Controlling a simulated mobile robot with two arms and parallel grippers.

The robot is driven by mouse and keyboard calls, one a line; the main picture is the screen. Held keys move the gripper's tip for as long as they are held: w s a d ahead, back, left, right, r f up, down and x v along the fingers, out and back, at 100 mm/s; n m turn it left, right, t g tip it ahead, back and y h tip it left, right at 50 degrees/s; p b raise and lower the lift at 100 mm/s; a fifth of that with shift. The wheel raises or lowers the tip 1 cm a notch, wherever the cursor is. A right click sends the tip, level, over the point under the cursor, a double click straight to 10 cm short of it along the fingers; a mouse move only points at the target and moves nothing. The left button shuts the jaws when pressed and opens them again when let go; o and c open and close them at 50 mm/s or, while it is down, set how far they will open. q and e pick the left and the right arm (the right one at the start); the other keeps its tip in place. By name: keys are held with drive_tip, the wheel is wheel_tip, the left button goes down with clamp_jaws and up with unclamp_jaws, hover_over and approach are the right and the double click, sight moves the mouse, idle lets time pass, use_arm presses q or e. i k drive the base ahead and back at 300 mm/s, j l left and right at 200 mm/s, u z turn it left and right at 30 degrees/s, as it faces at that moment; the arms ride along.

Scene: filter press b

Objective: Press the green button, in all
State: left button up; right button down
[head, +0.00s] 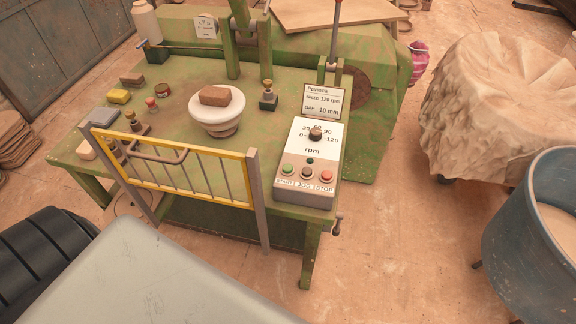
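The green button (288,169) is the left one in a row of three on the front of the control box (301,199), above the label START. A dark button (306,173) labelled JOG sits in the middle, and a red button (326,177) labelled STOP is on the right. A small dark green lamp or knob sits just above the row. The box has a white rpm dial (315,136) on top and stands at the right end of the green machine table (262,100). Neither of my grippers shows in the head view.
A yellow barred guard (172,182) stands along the table's front, left of the box. A white round stand (216,123) bears a brown block (215,96). A Pavoica sign (325,102) rises behind the box. A blue drum (520,232) and a covered heap (500,105) stand right; floor between is clear.

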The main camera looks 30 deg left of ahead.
sight(287, 168)
drive_tip(key=u, duration=1.8)
drive_tip(key=i+l, duration=0.1)
drive_tip(key=l, duration=0.3)
drive_tip(key=i+l, duration=0.1)
drive_tip(key=l, duration=0.3)
drive_tip(key=i+l, duration=0.1)
drive_tip(key=l, duration=0.3)
drive_tip(key=i+l, duration=0.1)
drive_tip(key=l, duration=0.3)
drive_tip(key=i+l, duration=0.1)
drive_tip(key=l, duration=0.3)
